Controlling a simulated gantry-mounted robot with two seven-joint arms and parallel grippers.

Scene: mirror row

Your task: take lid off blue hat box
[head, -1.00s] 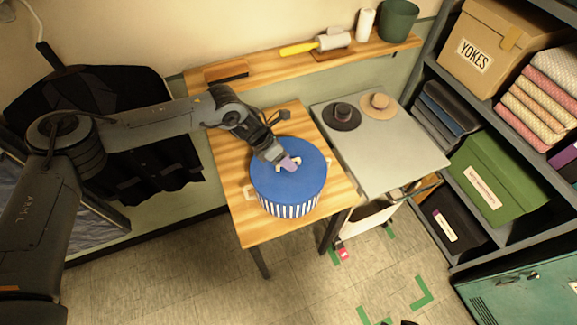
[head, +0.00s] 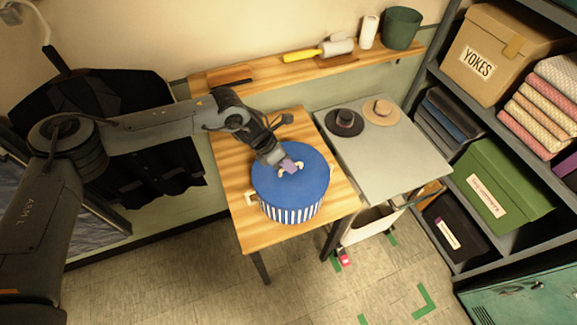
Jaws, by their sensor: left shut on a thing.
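The blue hat box has a round blue lid (head: 300,191) and a blue-and-white striped side (head: 293,214). It stands on a wooden table (head: 254,234). A small pale handle sits at the middle of the lid. My left gripper (head: 289,167) reaches down from the upper left and is shut on this handle, partly hiding it. The lid appears to be on the box; I cannot see a clear gap beneath its rim. My right gripper is not in view.
A grey table (head: 385,166) stands to the right with a black hat (head: 345,121) and a tan hat (head: 381,111). A wall shelf (head: 290,75) runs behind. Shelving with a green box (head: 497,185) stands at the right.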

